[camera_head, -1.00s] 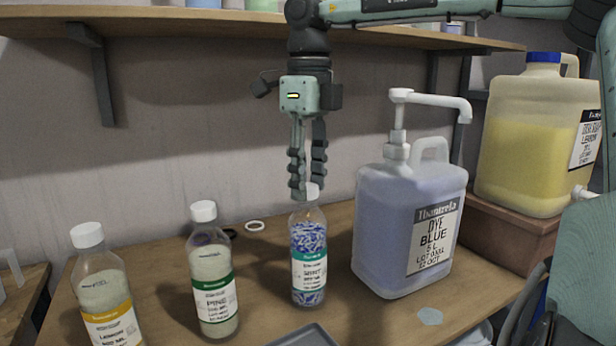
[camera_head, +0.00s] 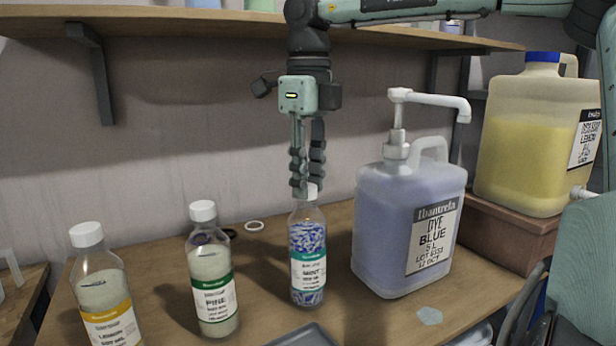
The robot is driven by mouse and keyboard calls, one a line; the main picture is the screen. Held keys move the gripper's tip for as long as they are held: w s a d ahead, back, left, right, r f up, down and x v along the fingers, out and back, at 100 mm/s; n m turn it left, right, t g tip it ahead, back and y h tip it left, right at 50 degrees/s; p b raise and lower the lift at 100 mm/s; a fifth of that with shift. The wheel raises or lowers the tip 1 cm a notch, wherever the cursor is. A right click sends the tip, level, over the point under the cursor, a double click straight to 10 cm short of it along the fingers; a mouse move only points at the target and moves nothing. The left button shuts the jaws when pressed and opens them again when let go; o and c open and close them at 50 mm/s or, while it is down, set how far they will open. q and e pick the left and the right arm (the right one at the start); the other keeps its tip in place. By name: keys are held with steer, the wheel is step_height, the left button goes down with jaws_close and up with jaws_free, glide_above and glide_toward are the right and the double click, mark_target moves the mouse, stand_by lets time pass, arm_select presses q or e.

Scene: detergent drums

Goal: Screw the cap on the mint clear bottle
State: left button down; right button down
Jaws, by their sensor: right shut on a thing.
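The mint clear bottle (camera_head: 308,258) stands upright on the wooden table. It has a teal label reading MINT and shows blue and white contents. A white cap (camera_head: 314,190) is at its mouth, partly hidden by the fingers. My right gripper (camera_head: 307,188) points straight down from above and is shut on the cap, directly over the bottle. Whether the cap is fully seated on the neck cannot be told. My left gripper is not in view.
A pine bottle (camera_head: 211,278) and a lemon bottle (camera_head: 104,295), both capped, stand to the left. A blue dye jug (camera_head: 385,235) with a pump stands close on the right. A white ring (camera_head: 254,226) lies behind. A grey tray (camera_head: 303,336) is at the front edge.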

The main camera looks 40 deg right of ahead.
steer(key=shift+f+m, duration=0.2)
steer(key=shift+m, duration=0.7)
steer(key=c, duration=1.1)
jaws_free()
steer(key=shift+r, duration=0.1)
steer(key=shift+c, duration=0.2)
steer(key=o, duration=0.4)
steer(key=shift+r, duration=4.05)
